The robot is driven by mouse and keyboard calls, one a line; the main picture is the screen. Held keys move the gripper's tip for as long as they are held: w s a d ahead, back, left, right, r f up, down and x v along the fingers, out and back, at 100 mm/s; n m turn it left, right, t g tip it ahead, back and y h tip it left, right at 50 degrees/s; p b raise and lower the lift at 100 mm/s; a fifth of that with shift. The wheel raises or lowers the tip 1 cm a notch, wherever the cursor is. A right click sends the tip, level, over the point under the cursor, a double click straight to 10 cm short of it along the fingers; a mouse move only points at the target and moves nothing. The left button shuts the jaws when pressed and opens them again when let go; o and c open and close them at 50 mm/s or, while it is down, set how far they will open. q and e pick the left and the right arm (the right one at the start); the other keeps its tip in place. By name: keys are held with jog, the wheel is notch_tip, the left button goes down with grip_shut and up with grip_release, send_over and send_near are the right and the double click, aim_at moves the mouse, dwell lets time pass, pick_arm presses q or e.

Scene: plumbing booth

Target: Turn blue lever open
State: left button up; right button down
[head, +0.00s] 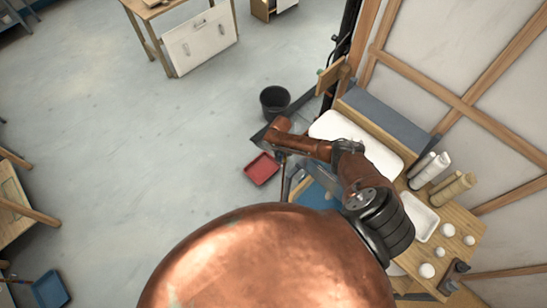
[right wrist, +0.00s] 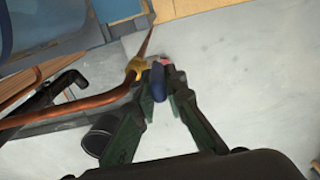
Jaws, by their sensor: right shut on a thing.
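In the right wrist view, a blue lever (right wrist: 157,80) sits on a brass valve (right wrist: 137,66) on a copper pipe (right wrist: 85,113). My right gripper (right wrist: 161,90) has its two dark green fingers closed around the blue lever, one on each side. The lever's far end and the inner faces of the fingertips are partly hidden. In the head view, my right arm covers the valve area, and I cannot make out the lever there. My left gripper is not in view.
A black bucket (head: 275,101) and a red tray (head: 262,168) are on the floor left of the bench. The wooden bench (head: 463,232) holds white trays, rolls (head: 429,170) and several small white pieces. A timber-framed wall (head: 480,75) rises behind. Open floor lies to the left.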

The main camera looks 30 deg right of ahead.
dwell(0.5)
jog(key=c, duration=2)
grip_release()
jog(key=shift+w, duration=0.1)
jog(key=shift+o, duration=0.2)
jog(key=shift+r, duration=0.1)
notch_tip(320, 180, up, 12)
jog(key=shift+f, duration=0.1)
jog(key=shift+a+f, duration=0.1)
